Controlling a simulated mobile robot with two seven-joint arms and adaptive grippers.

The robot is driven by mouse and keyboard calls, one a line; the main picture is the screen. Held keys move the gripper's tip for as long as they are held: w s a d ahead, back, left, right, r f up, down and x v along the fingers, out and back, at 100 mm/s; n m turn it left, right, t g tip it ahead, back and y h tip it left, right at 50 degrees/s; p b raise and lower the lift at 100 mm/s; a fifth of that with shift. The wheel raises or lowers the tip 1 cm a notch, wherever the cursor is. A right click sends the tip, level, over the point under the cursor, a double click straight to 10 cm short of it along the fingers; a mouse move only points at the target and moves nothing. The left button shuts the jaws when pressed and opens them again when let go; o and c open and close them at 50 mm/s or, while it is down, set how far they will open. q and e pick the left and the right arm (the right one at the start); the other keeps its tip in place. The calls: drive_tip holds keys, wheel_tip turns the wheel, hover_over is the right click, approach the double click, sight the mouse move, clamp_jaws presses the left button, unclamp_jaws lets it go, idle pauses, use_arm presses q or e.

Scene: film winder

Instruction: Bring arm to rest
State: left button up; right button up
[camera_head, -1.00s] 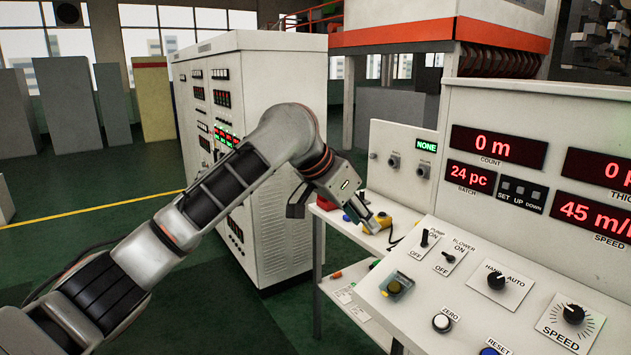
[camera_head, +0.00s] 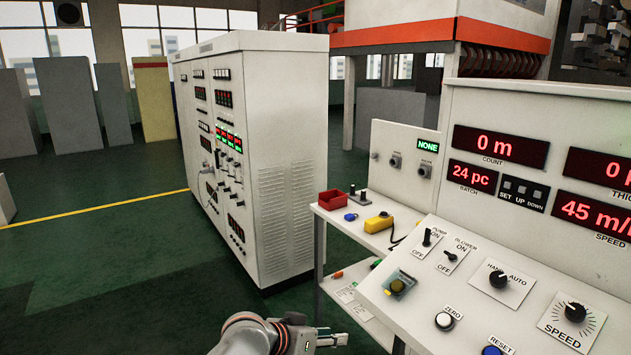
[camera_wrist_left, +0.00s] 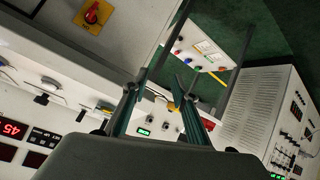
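My left arm is low at the bottom edge of the head view. Its left gripper (camera_head: 333,340) points right there, beside the lower shelf of the stand and left of the control desk's lower front. In the left wrist view the two fingers of the left gripper (camera_wrist_left: 157,92) stand apart with nothing between them. The gripper is open and empty. Most of the arm is cut off by the frame's lower edge. My right gripper is not in view.
The control desk (camera_head: 463,290) with knobs and buttons fills the right. A white stand (camera_head: 337,212) holds a red bin (camera_head: 330,199) and a yellow device (camera_head: 379,223). A tall white cabinet (camera_head: 277,120) stands behind. Green floor (camera_head: 120,270) at left is clear.

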use_arm(q)
drive_tip(key=s+a+f+n+t+y, duration=0.2)
drive_tip(key=s+a+f, duration=0.45)
drive_tip(key=f, duration=0.45)
drive_tip(key=s+a+f+y, duration=0.1)
drive_tip(key=s+a+f, duration=0.2)
drive_tip(key=s+a, duration=0.3)
drive_tip(key=s+a+f+y, duration=0.2)
drive_tip(key=s+a+f, duration=0.2)
drive_tip(key=s+a, duration=0.3)
drive_tip(key=s+a+f+t+y, duration=0.1)
drive_tip(key=s+a+f, duration=0.3)
drive_tip(key=s, duration=0.6)
drive_tip(key=shift+a+y, duration=0.3)
drive_tip(key=shift+a, duration=0.85)
drive_tip(key=shift+f, duration=0.1)
